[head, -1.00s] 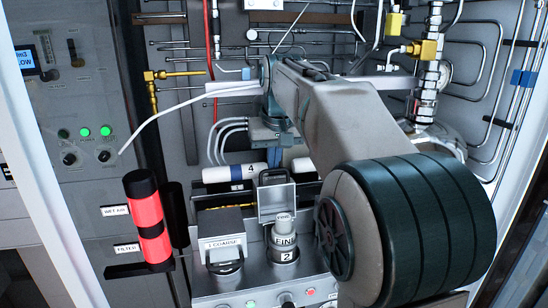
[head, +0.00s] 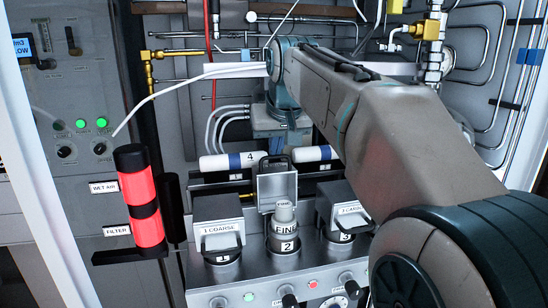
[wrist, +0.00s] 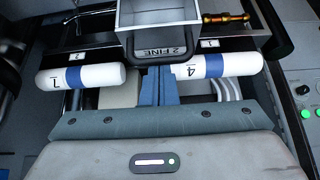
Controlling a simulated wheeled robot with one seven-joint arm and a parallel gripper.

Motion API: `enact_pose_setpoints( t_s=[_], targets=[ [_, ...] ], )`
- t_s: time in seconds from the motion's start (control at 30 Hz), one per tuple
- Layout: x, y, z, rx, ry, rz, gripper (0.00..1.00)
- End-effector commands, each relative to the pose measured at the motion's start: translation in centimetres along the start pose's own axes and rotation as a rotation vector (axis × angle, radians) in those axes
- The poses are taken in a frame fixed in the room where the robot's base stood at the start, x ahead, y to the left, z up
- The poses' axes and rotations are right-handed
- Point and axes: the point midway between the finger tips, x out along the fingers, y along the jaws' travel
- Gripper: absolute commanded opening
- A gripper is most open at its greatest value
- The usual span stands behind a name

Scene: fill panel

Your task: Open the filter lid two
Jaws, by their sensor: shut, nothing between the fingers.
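Filter lid two (head: 278,186) stands swung up and open in the head view, its hollow inside facing me. The filter canister marked FINE and 2 (head: 284,228) is exposed in front of it. In the head view the fingertips are hard to make out behind the lid.
Lid one (head: 217,236) and lid three (head: 345,208) are closed on either side. White cylinders with blue bands, one marked 4 (head: 240,161), lie behind the lids. Pipes line the back wall.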

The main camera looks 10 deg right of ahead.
Motion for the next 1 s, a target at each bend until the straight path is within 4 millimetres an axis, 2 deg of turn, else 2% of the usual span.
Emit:
enact_pose_setpoints(
  t_s=[0.13, 0.47, 0.6, 0.77, 1.0],
  targets=[
    [-0.7, 0.0, 0.8, -0.001, -0.002, 0.0, 0.0],
    [-0.7, 0.0, 0.8, -0.001, -0.002, 0.0, 0.0],
    [-1.4, 0.0, 0.7, -0.001, 0.0, 0.0, 0.0],
    [-4.0, 0.0, 0.7, 0.0, 0.004, 0.001, 0.0],
    [-9.7, 0.0, 0.7, -0.001, 0.002, 0.001, 0.0]
  ],
)
